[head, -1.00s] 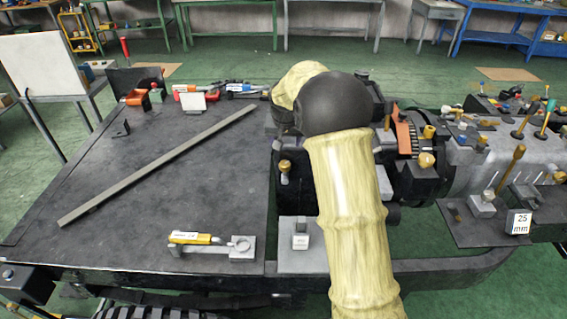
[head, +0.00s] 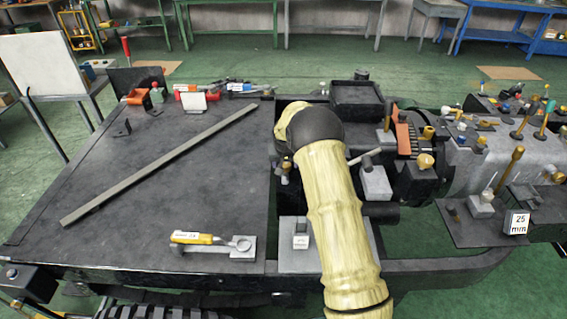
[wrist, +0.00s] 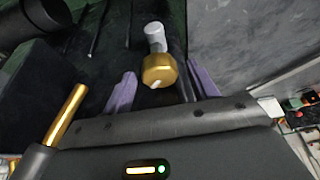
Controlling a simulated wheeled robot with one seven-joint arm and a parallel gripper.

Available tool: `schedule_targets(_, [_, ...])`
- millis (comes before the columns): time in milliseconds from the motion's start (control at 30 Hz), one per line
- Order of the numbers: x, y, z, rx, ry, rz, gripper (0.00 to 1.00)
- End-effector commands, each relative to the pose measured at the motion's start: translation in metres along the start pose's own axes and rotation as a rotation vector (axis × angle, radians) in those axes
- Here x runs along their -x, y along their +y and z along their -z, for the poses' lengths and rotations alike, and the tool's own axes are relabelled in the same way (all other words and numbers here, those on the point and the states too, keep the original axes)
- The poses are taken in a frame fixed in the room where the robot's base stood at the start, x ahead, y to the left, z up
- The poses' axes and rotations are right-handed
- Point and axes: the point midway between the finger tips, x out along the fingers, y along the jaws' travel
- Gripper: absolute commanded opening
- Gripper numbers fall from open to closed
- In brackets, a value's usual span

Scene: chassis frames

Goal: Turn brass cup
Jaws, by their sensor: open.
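In the wrist view a brass cup (wrist: 158,71) with a pale tip and a grey cylindrical part behind it shows between the two purple fingers of my gripper (wrist: 164,70). The fingers are open, one on each side, with dark gaps between them and the cup. I cannot tell how deep the cup sits between them, and no contact shows. In the head view my pale, ribbed arm covers the middle of the scene and my gripper is hidden.
A brass rod (wrist: 66,113) stands left of my gripper. A long grey bar (head: 160,165) and a yellow-handled tool (head: 195,238) lie on the dark deck (head: 110,215). Machinery with brass knobs (head: 425,161) crowds the right.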

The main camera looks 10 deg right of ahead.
Motion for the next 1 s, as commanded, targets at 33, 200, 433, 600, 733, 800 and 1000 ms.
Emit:
schedule_targets(33, [-0.001, 0.000, 0.000, 0.000, 0.000, 0.000, 0.59])
schedule_targets(200, [-0.001, 0.000, 0.000, 0.000, 0.000, 0.000, 0.59])
schedule_targets(433, [-0.001, -0.001, 0.000, 0.001, 0.000, 0.001, 0.23])
schedule_targets(600, [-0.001, -0.005, -0.001, 0.000, -0.001, 0.002, 0.14])
schedule_targets(733, [-0.001, -0.003, -0.001, -0.010, -0.002, -0.001, 0.14])
schedule_targets(800, [-0.001, -0.003, -0.001, -0.022, -0.002, -0.007, 0.14])
schedule_targets(1000, [-0.002, -0.003, -0.002, -0.094, -0.005, -0.039, 0.14])
